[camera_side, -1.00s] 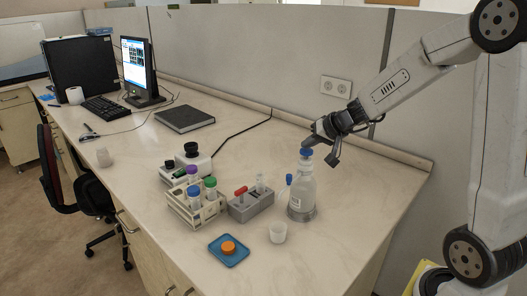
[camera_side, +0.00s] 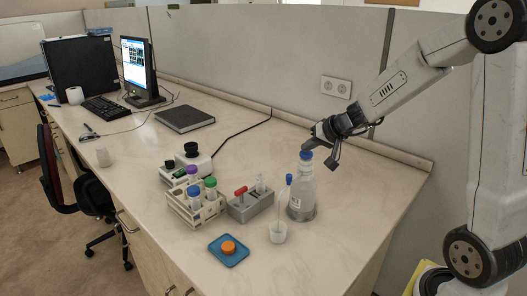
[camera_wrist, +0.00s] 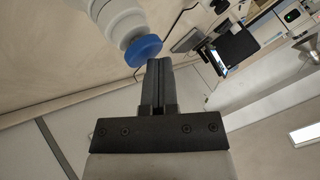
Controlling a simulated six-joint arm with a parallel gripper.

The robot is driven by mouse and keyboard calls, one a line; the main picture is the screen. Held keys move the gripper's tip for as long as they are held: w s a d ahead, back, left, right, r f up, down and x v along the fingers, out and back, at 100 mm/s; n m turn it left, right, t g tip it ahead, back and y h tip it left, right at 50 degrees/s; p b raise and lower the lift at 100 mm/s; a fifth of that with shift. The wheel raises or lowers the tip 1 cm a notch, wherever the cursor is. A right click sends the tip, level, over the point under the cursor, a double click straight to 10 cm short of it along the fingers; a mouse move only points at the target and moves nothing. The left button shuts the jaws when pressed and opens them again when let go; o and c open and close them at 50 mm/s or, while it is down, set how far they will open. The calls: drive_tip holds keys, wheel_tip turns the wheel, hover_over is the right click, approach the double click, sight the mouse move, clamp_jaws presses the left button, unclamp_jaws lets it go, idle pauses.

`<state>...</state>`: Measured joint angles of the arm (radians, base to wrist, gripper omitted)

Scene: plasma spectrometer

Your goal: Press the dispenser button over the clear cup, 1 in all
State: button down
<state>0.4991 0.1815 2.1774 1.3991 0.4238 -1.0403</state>
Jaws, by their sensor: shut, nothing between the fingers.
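The dispenser bottle (camera_side: 302,194) stands upright near the right end of the bench, with a blue button (camera_side: 305,156) on top. A side spout with a blue tip (camera_side: 289,179) points over the clear cup (camera_side: 278,234). A thin pale streak runs from the spout down to the cup. My gripper (camera_side: 309,148) is shut and empty, its tip at the button and seemingly touching it. In the wrist view the shut fingers (camera_wrist: 158,66) are beside the blue button (camera_wrist: 143,50); the cup is out of that view.
A grey block with a red-handled tool (camera_side: 250,206) stands left of the bottle. A rack of capped tubes (camera_side: 195,208) and a blue pad with an orange disc (camera_side: 229,261) are further left. The bench right of the bottle is clear.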

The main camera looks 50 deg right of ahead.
sight(308, 154)
drive_tip(key=shift+f, duration=0.2)
drive_tip(key=shift+r, duration=0.1)
idle(0.4)
drive_tip(key=shift+r, duration=1.15)
drive_tip(key=shift+r, duration=0.1)
drive_tip(key=shift+r, duration=2.4)
drive_tip(key=shift+a+f, duration=0.1)
drive_tip(key=s+a+f+n+g+h, duration=0.1)
drive_tip(key=s+a+f+n+g, duration=0.5)
drive_tip(key=s+a+f, duration=0.9)
drive_tip(key=shift+f+n+g, duration=0.3)
drive_tip(key=shift+n, duration=0.6)
